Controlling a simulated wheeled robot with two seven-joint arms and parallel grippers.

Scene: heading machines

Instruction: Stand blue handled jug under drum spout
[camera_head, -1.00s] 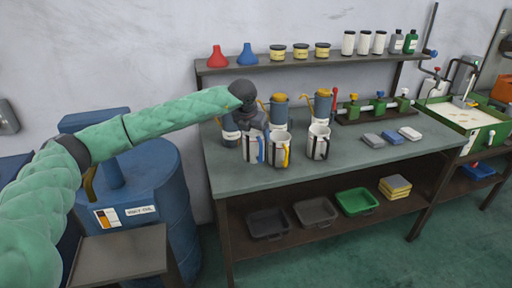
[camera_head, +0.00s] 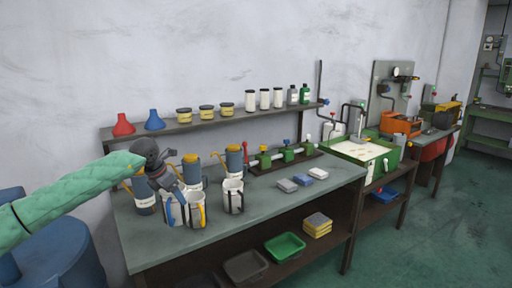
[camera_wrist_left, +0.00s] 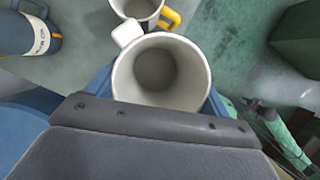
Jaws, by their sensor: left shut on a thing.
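The blue handled jug (camera_head: 173,209) is a whitish cup at the bench's left end, seen from above in the left wrist view (camera_wrist_left: 160,78). My left gripper (camera_head: 170,186) is shut on it at the handle side, and the fingers hide most of the handle. I cannot tell whether its base touches the bench. The yellow handled jug (camera_head: 197,210) stands close beside it. A third pale jug (camera_head: 233,196) stands further right. The blue drum (camera_head: 78,258) is at the lower left, largely cut off or behind my arm. Its spout is not visible now.
A shelf (camera_head: 215,121) with funnels and jars runs above. Small blocks (camera_head: 288,185) lie to the right. The bench's front edge is clear.

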